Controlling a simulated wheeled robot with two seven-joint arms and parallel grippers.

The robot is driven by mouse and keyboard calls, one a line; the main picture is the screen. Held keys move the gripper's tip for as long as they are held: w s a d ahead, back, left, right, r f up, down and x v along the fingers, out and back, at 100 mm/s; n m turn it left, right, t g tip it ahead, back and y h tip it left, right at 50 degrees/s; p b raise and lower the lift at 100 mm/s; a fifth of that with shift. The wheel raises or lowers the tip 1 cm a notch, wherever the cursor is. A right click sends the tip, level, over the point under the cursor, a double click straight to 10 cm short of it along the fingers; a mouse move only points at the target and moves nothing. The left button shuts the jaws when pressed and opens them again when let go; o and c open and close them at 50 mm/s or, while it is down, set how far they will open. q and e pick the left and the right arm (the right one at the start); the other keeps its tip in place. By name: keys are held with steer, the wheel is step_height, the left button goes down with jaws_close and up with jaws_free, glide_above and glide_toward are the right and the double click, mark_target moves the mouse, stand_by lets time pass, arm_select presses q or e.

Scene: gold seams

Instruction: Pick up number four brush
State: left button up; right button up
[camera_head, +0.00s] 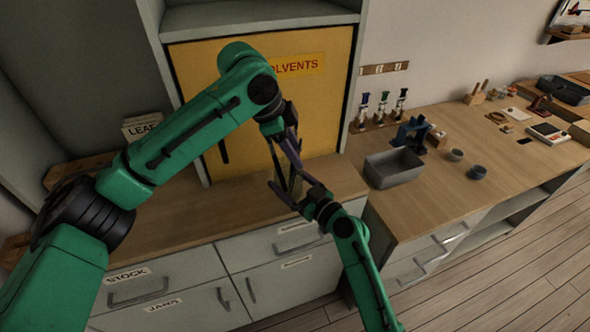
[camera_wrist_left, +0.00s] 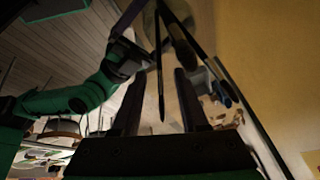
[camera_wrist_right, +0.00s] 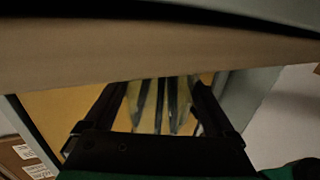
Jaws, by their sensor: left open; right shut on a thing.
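Several thin dark brushes (camera_wrist_left: 160,75) show in the left wrist view. One hangs with its dark point between my open left jaws, apparently not clamped. No number is readable on any brush. My left gripper (camera_head: 284,168) is open, pointing down in front of the yellow cabinet. My right gripper (camera_head: 304,203) comes up from below and is shut on a pale holder (camera_head: 290,187) with the brushes. In the right wrist view the pale, yellowish holder (camera_wrist_right: 160,100), with dark shafts, lies between its fingers (camera_wrist_right: 165,105). The jaws hide much of it.
The yellow solvents cabinet (camera_head: 215,75) stands close behind both grippers. The wooden counter (camera_head: 185,240) lies below. To the right are a grey bin (camera_head: 394,168), a blue tool (camera_head: 412,130), small cups (camera_head: 478,172) and a rack of bottles (camera_head: 382,107). The right counter's front is clear.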

arm_select(q)
steer(key=shift+x, duration=0.95)
jaws_close()
stand_by(0.6)
